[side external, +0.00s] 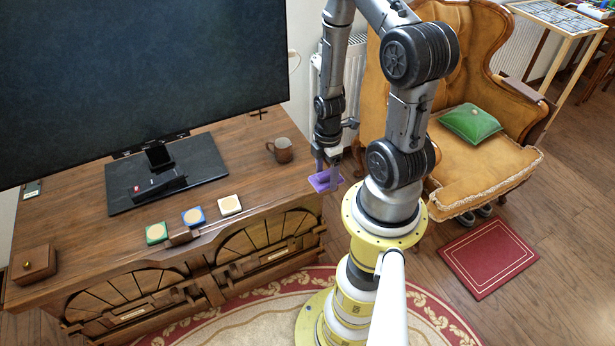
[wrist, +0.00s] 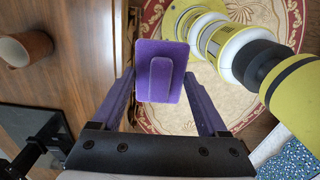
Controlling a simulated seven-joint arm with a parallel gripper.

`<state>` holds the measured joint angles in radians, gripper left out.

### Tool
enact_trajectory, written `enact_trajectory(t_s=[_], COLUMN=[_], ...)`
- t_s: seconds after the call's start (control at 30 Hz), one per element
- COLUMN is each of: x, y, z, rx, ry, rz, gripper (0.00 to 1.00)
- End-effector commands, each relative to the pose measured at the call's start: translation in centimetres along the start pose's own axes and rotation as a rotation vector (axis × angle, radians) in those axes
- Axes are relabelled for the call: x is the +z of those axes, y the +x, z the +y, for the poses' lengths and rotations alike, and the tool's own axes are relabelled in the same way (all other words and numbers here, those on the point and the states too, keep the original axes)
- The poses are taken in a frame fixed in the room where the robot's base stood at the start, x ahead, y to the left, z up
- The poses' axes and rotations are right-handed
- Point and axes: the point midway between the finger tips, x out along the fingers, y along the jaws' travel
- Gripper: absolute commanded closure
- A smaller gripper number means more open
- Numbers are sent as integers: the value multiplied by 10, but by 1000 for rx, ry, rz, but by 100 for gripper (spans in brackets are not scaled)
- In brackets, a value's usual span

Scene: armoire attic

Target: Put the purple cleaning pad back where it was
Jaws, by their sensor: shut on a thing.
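The purple cleaning pad (side external: 325,182) is a flat square with a raised rounded grip. My gripper (side external: 327,169) is shut on it, pointing down, at the right end of the wooden cabinet top (side external: 110,228). In the wrist view the purple pad (wrist: 160,54) sits between the two fingers of my gripper (wrist: 161,82), with its grip towards the camera. I cannot tell how far the pad is above the cabinet edge.
Green (side external: 156,233), blue (side external: 193,216) and white (side external: 229,204) square pads lie in a row along the cabinet's front. A brown mug (side external: 280,150) stands behind my gripper's left side. A monitor (side external: 140,75) fills the back. A small wooden box (side external: 33,264) sits far left.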

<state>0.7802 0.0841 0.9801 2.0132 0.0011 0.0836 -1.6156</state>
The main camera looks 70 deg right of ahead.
Motion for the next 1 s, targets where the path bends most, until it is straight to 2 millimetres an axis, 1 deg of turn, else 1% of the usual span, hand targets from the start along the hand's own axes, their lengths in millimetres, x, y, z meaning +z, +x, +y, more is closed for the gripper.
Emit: enact_trajectory(t_s=[0.03, 0.1, 0.17, 0.27, 0.6, 0.67, 0.8, 0.9, 1.0], x=[5, 9, 11, 13, 20, 20, 22, 22, 23], y=[-4, -5, -4, 3, 36, 47, 68, 78, 83], z=[-1, 3, 8, 22, 99, 104, 123, 132, 138], rx=[7, 18, 21, 18, 20, 15, 17, 18, 19], ry=[24, 40, 47, 50, 49, 49, 48, 48, 48], rz=[0, 0, 0, 0, 0, 0, 0, 0, 0], gripper=[76, 76, 76, 76, 76, 76, 76, 76, 76])
